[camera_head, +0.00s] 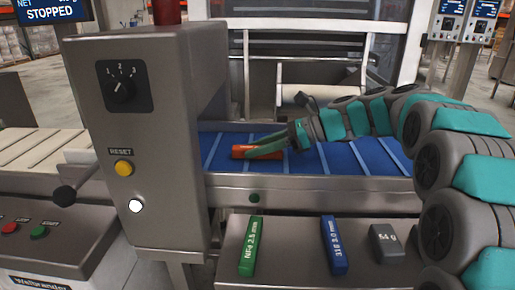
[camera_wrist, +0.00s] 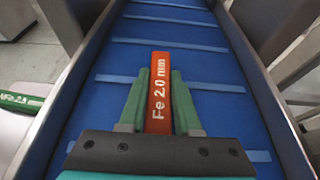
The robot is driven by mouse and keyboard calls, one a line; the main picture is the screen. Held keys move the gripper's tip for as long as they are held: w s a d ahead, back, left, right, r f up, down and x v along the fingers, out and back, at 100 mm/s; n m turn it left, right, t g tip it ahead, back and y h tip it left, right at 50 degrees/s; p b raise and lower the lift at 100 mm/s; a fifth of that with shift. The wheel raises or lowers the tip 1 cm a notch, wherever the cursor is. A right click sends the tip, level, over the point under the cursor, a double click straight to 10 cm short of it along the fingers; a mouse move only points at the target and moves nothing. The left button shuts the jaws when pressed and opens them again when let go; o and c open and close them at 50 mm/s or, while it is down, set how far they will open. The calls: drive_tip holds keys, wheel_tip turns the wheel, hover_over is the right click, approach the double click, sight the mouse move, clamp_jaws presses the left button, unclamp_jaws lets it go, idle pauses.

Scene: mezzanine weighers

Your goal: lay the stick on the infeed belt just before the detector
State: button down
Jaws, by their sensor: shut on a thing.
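The stick is an orange-red bar marked "Fe 2.0 mm" (camera_wrist: 159,92). In the head view the orange stick (camera_head: 252,152) is low over or on the blue infeed belt (camera_head: 348,157), just right of the detector housing (camera_head: 170,140). My gripper (camera_head: 262,150) has its green fingers on both sides of the stick and is shut on it. In the wrist view my gripper (camera_wrist: 158,108) holds the stick lengthwise along the belt (camera_wrist: 190,25). I cannot tell whether the stick touches the belt. The detector's opening is partly hidden by its housing.
A steel shelf in front of the belt holds a green stick (camera_head: 250,246), a blue stick (camera_head: 334,245) and a grey weight (camera_head: 386,243). The detector has a dial (camera_head: 122,88) and a yellow reset button (camera_head: 124,168). A screen (camera_head: 48,12) reads "STOPPED".

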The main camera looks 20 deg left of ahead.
drive_tip(key=shift+f, duration=0.1)
drive_tip(key=c, duration=0.6)
unclamp_jaws()
drive_tip(key=v, duration=1.2)
drive_tip(key=shift+p, duration=0.4)
